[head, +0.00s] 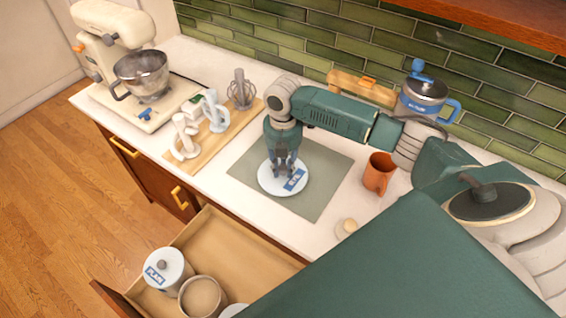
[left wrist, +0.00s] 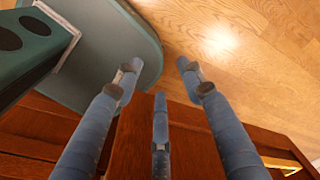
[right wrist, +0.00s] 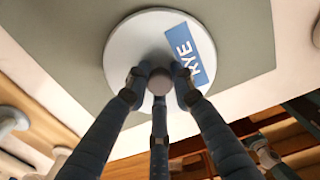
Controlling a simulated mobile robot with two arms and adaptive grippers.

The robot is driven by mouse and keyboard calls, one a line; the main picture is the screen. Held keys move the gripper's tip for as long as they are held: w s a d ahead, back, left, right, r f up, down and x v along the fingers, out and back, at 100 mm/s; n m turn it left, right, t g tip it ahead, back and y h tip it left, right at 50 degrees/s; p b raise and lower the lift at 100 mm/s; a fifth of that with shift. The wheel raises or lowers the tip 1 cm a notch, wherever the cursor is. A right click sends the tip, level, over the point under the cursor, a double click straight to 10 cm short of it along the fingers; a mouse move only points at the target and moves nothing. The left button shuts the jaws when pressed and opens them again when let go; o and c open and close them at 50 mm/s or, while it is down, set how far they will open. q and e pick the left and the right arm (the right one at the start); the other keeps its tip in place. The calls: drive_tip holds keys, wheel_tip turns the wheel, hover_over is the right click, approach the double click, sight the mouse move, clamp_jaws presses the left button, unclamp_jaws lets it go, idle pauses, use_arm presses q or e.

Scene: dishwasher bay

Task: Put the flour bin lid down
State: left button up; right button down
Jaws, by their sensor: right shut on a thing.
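The white round lid (head: 268,183) with a blue label is over the grey-green mat (head: 325,160) on the counter. It lies on the mat or just above it; I cannot tell which. In the right wrist view the lid (right wrist: 130,45) reads RYE. My right gripper (head: 285,165) points down and is shut on the lid's knob (right wrist: 160,82). An uncovered round bin (head: 203,297) stands in the open drawer (head: 225,245), beside a lidded bin (head: 165,268) with a blue label. My left gripper (left wrist: 160,85) is open and empty, with the floor and brown wood behind it.
An orange-brown mug (head: 380,172) stands right of the mat, and a small pale object (head: 346,228) near the counter's front edge. A wooden board (head: 215,135) with whisk and white tools lies left, beyond it a mixer (head: 125,70). A blue-lidded jug (head: 425,95) stands behind my right arm.

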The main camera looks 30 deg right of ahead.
sight(283, 167)
drive_tip(key=shift+f, duration=0.15)
drive_tip(key=c, duration=1.5)
unclamp_jaws()
wheel_tip(283, 167, up, 12)
drive_tip(key=b, duration=0.3)
drive_tip(key=shift+r, duration=0.25)
drive_tip(key=shift+f, duration=0.1)
